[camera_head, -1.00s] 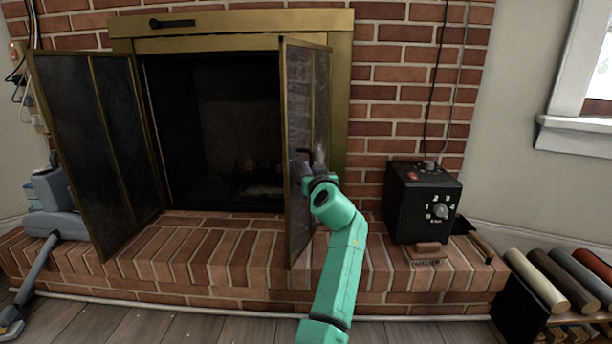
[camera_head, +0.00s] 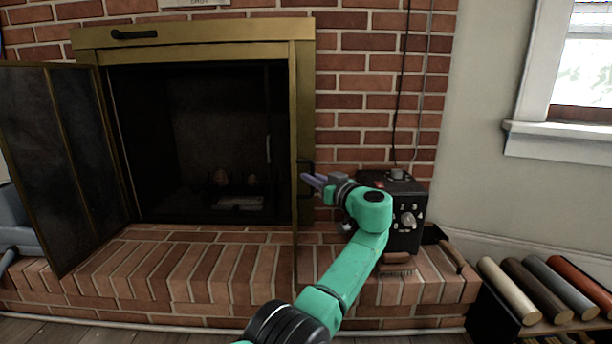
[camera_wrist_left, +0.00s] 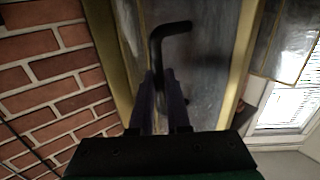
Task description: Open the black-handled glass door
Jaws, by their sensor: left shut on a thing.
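The right-hand glass door (camera_head: 295,170) of the fireplace stands swung out and shows almost edge-on in the head view. Its brass-framed glass (camera_wrist_left: 210,60) fills the middle of the left wrist view. Its black handle (camera_head: 306,166) sticks out to the right of the door edge; in the wrist view the bent handle (camera_wrist_left: 170,32) runs down between the fingers. My left gripper (camera_head: 312,182) is at the handle, to the right of the door, and is shut on it. The fingers (camera_wrist_left: 160,98) partly hide the handle's lower part. My right gripper is out of view.
The left-hand glass door (camera_head: 60,150) stands open. A black control box (camera_head: 405,236) sits on the brick hearth (camera_head: 200,265), close behind my left wrist. A small shovel (camera_head: 450,256) and a log rack (camera_head: 540,300) are to the right. Wood floor lies in front.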

